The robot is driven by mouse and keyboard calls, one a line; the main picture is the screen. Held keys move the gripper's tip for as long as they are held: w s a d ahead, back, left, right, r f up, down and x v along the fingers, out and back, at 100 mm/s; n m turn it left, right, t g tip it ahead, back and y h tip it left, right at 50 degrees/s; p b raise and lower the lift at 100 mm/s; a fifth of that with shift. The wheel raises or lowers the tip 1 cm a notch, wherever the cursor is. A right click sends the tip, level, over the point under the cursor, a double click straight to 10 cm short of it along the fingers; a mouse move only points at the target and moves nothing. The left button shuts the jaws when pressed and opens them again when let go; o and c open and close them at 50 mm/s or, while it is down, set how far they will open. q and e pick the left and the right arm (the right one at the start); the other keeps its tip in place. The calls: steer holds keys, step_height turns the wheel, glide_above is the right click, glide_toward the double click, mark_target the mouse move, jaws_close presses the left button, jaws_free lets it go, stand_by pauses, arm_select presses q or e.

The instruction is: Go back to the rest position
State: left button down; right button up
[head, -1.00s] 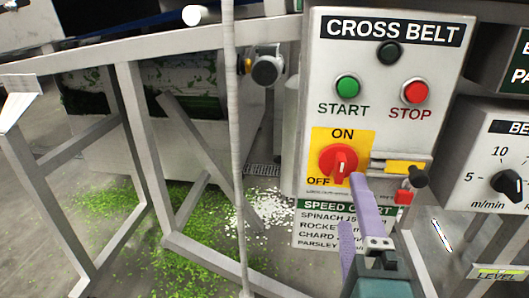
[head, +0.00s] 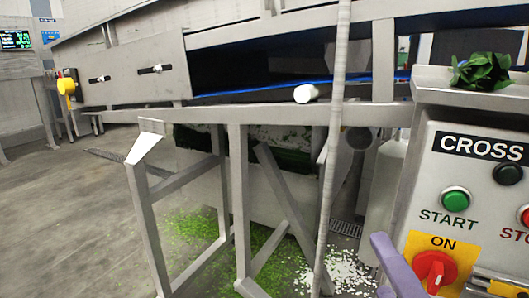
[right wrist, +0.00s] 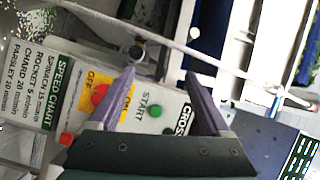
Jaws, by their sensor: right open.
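In the head view, one purple finger of my right gripper (head: 396,268) shows at the lower right, in front of the cross belt control box (head: 412,205). In the right wrist view, my right gripper (right wrist: 165,90) is open, with its two purple fingers apart and nothing between them. The red rotary switch (head: 434,270) on its yellow ON plate and the green start button (head: 456,200) show on the box. The right wrist view shows the switch (right wrist: 100,95) beside one finger and the start button (right wrist: 155,110) between the fingers; contact cannot be told. My left gripper is not in view.
A grey metal frame (head: 240,205) stands left of the box, below a conveyor with a blue edge (head: 270,88). Green leaf scraps (head: 195,225) and white bits (head: 340,272) lie on the floor. A leafy bunch (head: 480,72) sits atop the box. Open floor (head: 75,200) lies left.

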steer(key=s+a+r+n+g+y+p, duration=0.3)
steer(key=a+r+n+g+y+p, duration=0.3)
steer(key=r+n+p, duration=0.4)
steer(key=s+d+r+n+g+h+p, duration=0.4)
steer(key=s+d+r+n+g+p, duration=0.45)
steer(key=s+d+p, duration=0.35)
arm_select(q)
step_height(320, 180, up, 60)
steer(key=p, duration=3.5)
arm_select(e)
step_height(320, 180, up, 34)
steer(key=a, duration=0.1)
steer(key=shift+s+r+m, duration=0.25)
steer(key=shift+s+m, duration=0.1)
steer(key=shift+s, duration=0.05)
steer(key=shift+a+t, duration=0.1)
steer(key=shift+t, duration=0.15)
